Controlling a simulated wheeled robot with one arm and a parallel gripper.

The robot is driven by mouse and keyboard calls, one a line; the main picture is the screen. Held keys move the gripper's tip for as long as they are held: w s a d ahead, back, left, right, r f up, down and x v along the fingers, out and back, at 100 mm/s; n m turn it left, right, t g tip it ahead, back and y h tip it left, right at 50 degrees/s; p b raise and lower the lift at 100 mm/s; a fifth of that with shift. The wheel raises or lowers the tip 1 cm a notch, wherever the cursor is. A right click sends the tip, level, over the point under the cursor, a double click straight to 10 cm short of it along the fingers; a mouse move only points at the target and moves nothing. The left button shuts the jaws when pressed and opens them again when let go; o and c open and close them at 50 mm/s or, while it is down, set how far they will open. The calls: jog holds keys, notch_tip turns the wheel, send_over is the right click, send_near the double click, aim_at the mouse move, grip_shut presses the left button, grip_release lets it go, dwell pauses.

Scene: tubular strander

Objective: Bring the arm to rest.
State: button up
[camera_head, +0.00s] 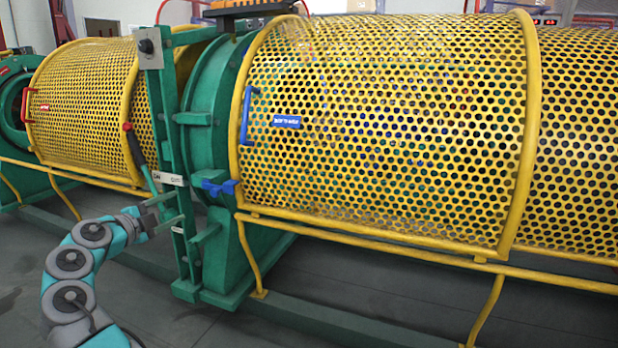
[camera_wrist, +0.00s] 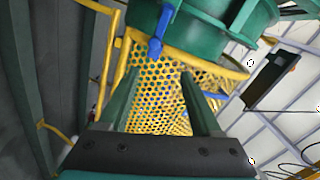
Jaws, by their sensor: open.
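My gripper (camera_head: 168,207) is at the end of my grey and teal arm (camera_head: 80,258), in the lower left of the head view. It is in front of the green upright frame, by the light label plate (camera_head: 168,178). In the wrist view my gripper (camera_wrist: 160,74) has its two dark green fingers spread apart. Nothing is held between them; yellow perforated mesh (camera_wrist: 156,100) shows in the gap behind. A blue handle (camera_head: 220,187) on the green frame is just right of the gripper. It also shows beyond the fingertips in the wrist view (camera_wrist: 160,32).
Yellow perforated guards (camera_head: 390,130) with yellow rails (camera_head: 400,245) fill the right and back.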

jog(key=w+d+r+n+g+p, duration=0.15)
jog(key=w+d+n, duration=0.25)
jog(key=d, duration=0.5)
jog(key=w+d+r+n+g, duration=0.3)
jog(key=w+d+n, duration=0.1)
jog(key=d, duration=0.5)
jog(key=s+d+n+g+p, duration=0.1)
jog(key=s+d+n+g, duration=0.1)
jog(key=s+d, duration=0.35)
jog(key=s+d+f+n+g, duration=0.1)
jog(key=s+d+g, duration=0.1)
jog(key=d, duration=0.7)
jog(key=s+d+n+g+p, duration=0.1)
jog(key=s+d+n, duration=0.15)
jog(key=d, duration=0.45)
jog(key=s+d+f+n+g+y+p, duration=0.1)
jog(key=s+d+f+g, duration=0.1)
jog(key=s+d, duration=0.35)
jog(key=s+d+f+n+g, duration=0.1)
jog(key=s+d, duration=0.2)
jog(key=s, duration=0.5)
jog(key=s+f+n+g+y+p, duration=0.1)
jog(key=s+f, duration=0.4)
jog(key=s, duration=1.3)
jog(key=s+d+f+n+g+y+p, duration=0.1)
jog(key=s+f+g+y, duration=0.3)
jog(key=s, duration=1.4)
jog(key=shift+d+f+n, duration=0.15)
jog(key=shift+f+n, duration=0.35)
jog(key=shift+n, duration=0.35)
